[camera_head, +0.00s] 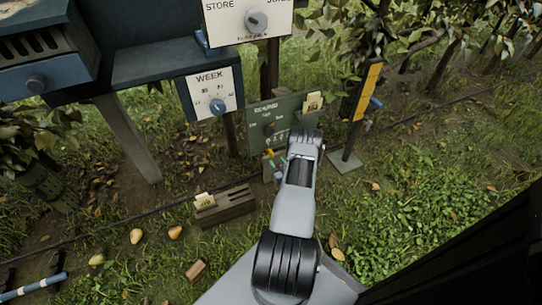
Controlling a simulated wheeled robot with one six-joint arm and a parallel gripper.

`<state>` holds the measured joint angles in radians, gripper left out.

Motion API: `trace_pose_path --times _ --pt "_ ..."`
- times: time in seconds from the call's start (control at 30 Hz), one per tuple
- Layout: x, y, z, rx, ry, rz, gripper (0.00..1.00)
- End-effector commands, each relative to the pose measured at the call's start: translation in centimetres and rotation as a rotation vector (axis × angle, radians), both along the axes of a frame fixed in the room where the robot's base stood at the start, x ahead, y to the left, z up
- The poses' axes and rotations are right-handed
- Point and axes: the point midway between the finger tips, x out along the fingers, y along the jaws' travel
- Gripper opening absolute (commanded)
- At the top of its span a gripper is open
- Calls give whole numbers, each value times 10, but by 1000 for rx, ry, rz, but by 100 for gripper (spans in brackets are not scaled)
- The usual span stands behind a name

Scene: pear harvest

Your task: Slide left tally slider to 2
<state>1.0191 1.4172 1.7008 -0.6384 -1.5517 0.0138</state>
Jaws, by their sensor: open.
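The lower right of the ROUND board is hidden by my arm. A dark post with a yellow plate (367,90) and a small blue part stands to the right; I cannot tell whether it is a slider.
A WEEK dial panel (210,93) and a white STORE dial panel (247,22) are above. A slotted wooden block (225,205) with a yellow card lies left of my arm. Pears (136,236) lie on the grass. The grass at right is fairly open.

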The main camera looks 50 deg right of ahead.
Motion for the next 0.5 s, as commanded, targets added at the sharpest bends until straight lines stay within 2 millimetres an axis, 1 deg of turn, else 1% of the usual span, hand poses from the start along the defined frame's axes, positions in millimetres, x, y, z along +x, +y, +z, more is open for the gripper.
trace_pose_path --times 0.03,0.2,0.4,0.5 --pt "10 -3 -2 -4 -2 3 45" --pt "35 -14 -1 -3 -3 0 45" --pt "53 -23 -1 -1 -1 -3 45" --pt "58 -25 0 0 -1 -4 45"
